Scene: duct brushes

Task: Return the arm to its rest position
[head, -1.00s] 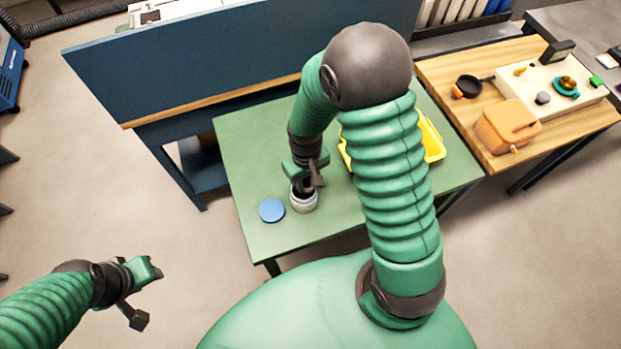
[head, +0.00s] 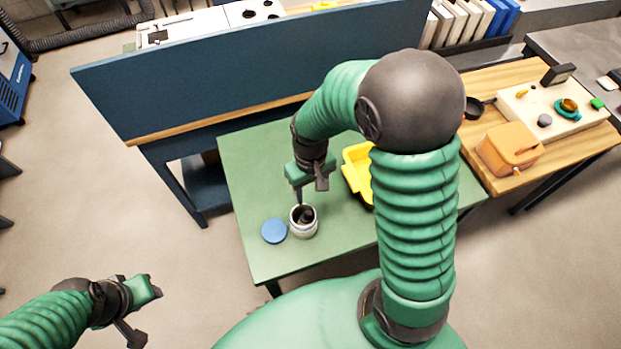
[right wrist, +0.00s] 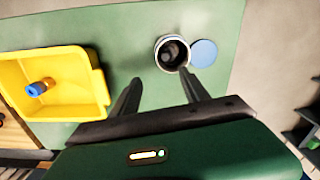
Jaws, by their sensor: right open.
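My right gripper (head: 309,194) is open and empty. It hangs above the green table, just behind and above a grey-white jar (head: 304,231). In the right wrist view its two dark fingers (right wrist: 157,88) are spread apart with nothing between them, and the open jar (right wrist: 172,64) shows beyond them. Something dark is inside the jar; I cannot tell its shape. My right arm reaches out over the table and hides part of it. My left gripper (head: 142,312) is at the lower left, over the floor, away from the table; its jaw state is unclear.
A blue disc (head: 274,231) lies beside the jar. A yellow bin (head: 355,172) is partly behind my right arm; the right wrist view shows a blue-and-orange piece (right wrist: 40,88) in it. A blue panel (head: 240,65) stands behind the green table (head: 245,170). A wooden bench (head: 500,165) is at right.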

